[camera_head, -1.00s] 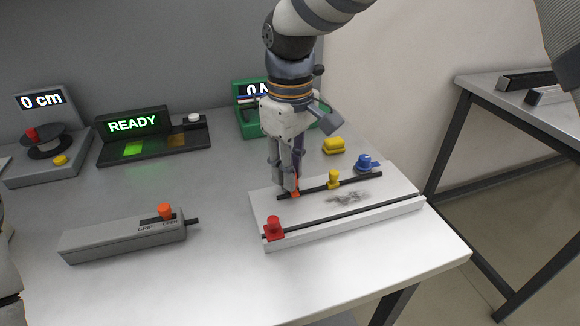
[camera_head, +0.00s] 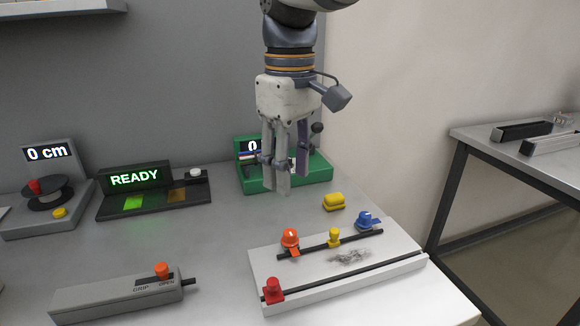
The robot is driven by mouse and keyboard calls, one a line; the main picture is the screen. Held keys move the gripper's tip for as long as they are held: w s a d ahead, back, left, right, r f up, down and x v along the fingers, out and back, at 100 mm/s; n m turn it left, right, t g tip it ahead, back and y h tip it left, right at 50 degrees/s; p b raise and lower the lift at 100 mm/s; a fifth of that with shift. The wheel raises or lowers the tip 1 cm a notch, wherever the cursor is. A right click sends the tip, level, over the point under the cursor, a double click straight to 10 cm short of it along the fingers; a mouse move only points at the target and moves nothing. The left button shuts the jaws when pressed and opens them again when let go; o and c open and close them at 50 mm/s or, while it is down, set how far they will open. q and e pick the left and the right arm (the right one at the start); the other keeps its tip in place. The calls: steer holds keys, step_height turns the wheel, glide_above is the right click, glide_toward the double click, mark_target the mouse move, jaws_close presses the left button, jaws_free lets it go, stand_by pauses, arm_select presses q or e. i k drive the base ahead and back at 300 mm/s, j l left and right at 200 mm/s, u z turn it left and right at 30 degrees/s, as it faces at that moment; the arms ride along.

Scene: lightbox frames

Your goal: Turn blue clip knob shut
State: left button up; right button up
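The blue clip knob (camera_head: 366,218) sits at the right end of the back dark bar on the white board (camera_head: 410,263). An orange knob (camera_head: 290,237) sits near the left end of that bar, its tab toward the lower right. A small yellow knob (camera_head: 335,237) is between them. My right gripper (camera_head: 290,180) hangs above the table, fingers downward and apart, with nothing seen between them. It is up and left of the blue knob, touching no knob, in front of the green device. My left gripper is not in view.
A red block (camera_head: 273,291) sits at the left end of the board's front bar. A yellow block (camera_head: 333,201) lies behind the board. A green device (camera_head: 318,170) stands at the back. A grey box marked GRIP and OPEN (camera_head: 115,298) lies at left front.

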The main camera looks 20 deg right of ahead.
mark_target(364, 221)
steer(key=k, duration=1)
